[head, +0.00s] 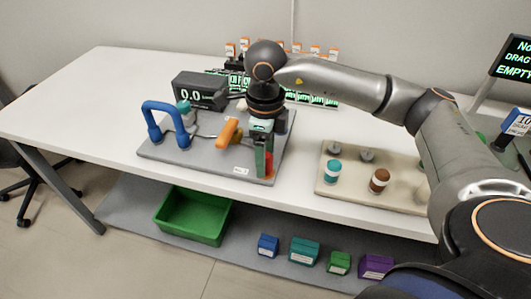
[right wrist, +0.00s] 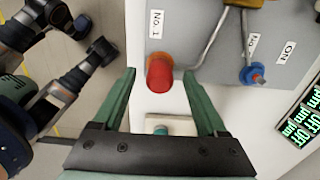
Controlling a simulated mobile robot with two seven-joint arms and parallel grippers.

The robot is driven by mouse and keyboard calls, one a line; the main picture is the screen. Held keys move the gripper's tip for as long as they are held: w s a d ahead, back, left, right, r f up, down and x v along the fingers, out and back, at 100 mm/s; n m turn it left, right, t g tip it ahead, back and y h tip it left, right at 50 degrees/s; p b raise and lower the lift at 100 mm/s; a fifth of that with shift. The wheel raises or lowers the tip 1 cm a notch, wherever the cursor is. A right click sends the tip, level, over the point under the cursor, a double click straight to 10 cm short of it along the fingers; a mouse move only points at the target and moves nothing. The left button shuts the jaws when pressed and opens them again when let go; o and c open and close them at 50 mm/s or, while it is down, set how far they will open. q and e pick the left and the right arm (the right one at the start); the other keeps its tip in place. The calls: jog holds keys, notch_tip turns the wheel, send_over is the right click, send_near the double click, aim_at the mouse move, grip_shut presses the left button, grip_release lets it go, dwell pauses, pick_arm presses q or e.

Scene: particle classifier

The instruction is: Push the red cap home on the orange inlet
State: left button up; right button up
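The red cap (right wrist: 161,77) is at the orange inlet (right wrist: 159,58) by the "No. 1" label, at the front edge of the grey device base; the cap's red also shows in the head view (head: 269,160). The cap covers much of the inlet, and I cannot tell how deep it sits. My right gripper (right wrist: 160,74) points down in the head view (head: 264,172). Its green fingers are open on both sides of the cap, with a visible gap on each side. My left gripper is not seen in the head view.
The grey base (head: 196,164) carries a blue handle (head: 151,121) and an orange lever (head: 229,133). A display reading 0.0 (head: 199,92) stands behind. A beige tray (head: 333,189) with capped jars is right. A green bin (head: 193,216) is below. The table's left is clear.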

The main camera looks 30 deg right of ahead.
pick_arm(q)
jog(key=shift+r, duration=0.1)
pick_arm(e)
jog(key=shift+o, duration=0.3)
jog(key=shift+w+r, duration=0.1)
jog(key=shift+r, duration=0.55)
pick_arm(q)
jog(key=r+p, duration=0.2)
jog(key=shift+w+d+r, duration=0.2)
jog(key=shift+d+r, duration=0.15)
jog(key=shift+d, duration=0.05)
pick_arm(e)
notch_tip(320, 180, up, 11)
jog(key=shift+r, duration=0.15)
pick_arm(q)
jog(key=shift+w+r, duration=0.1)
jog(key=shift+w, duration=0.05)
